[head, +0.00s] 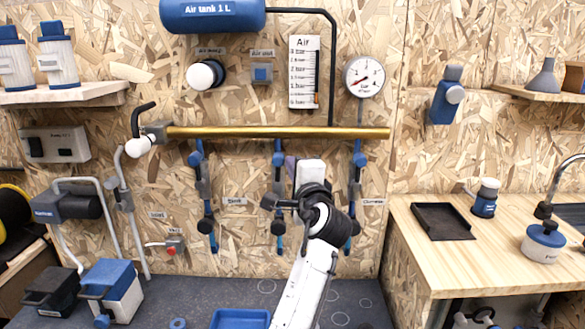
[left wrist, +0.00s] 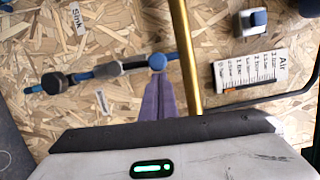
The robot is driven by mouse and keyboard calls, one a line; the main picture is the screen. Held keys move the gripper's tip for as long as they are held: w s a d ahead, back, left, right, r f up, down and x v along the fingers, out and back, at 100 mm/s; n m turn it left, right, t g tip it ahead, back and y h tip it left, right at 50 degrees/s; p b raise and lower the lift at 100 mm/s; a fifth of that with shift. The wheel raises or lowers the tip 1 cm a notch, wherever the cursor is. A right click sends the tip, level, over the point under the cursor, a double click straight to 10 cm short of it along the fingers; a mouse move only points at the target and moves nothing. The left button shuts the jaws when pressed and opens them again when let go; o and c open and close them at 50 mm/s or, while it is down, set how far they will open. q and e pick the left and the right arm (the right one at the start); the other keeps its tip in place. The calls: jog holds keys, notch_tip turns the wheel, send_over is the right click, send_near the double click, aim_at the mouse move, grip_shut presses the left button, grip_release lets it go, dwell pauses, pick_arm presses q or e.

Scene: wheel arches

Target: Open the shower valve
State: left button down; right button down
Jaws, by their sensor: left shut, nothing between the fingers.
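Three blue drop pipes with valves hang below a brass pipe (head: 300,132). The middle drop pipe (head: 278,160) has a blue fitting at its top and a dark valve body (head: 278,227) lower down. The left wrist view shows this pipe lying sideways, with its blue top fitting (left wrist: 157,62) beside the brass pipe. A small label (left wrist: 101,103) next to it is too blurred to read. My left gripper (head: 290,165) is shut and empty, its purple fingers (left wrist: 160,90) close to that fitting; contact is unclear. My arm hides part of the area right of this pipe.
Left (head: 200,160) and right (head: 356,160) drop pipes flank the middle one. A sink label (left wrist: 76,17) is left of the middle pipe. Above are a gauge (head: 364,76) and a blue air tank (head: 212,14). A wooden bench (head: 400,225) stands at the right.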

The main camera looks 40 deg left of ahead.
pick_arm(q)
jog(key=shift+s+a+r+n, duration=0.1)
jog(key=shift+a+r+n, duration=0.1)
jog(key=shift+n, duration=0.3)
pick_arm(e)
jog(key=shift+w+a+r, duration=0.3)
jog(key=shift+w+r, duration=0.05)
